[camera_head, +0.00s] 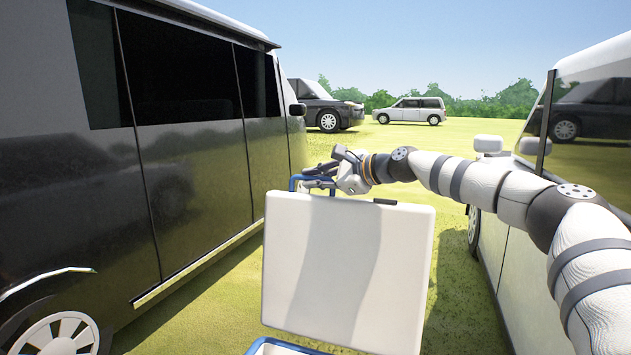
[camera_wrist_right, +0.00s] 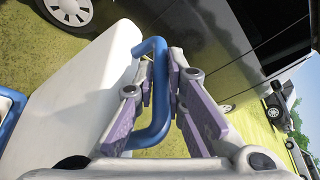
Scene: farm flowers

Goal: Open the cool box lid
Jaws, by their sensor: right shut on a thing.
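The white cool box lid (camera_head: 345,268) stands raised and nearly upright in the head view, facing me. A strip of the cool box's blue rim (camera_head: 283,347) shows below it at the bottom edge; the rest of the box is out of view or hidden. A blue handle (camera_head: 296,181) sticks up at the lid's upper left corner. My right gripper (camera_head: 322,176) is at the lid's top edge. In the wrist view the blue handle (camera_wrist_right: 160,112) passes between its purple-padded fingers (camera_wrist_right: 160,85), which are shut on it. My left gripper is not in view.
A dark van (camera_head: 180,140) stands close on the left. A white vehicle (camera_head: 520,270) stands close on the right, beside my right arm. Grass lies between them. A dark car (camera_head: 328,108) and a white van (camera_head: 411,110) are farther back.

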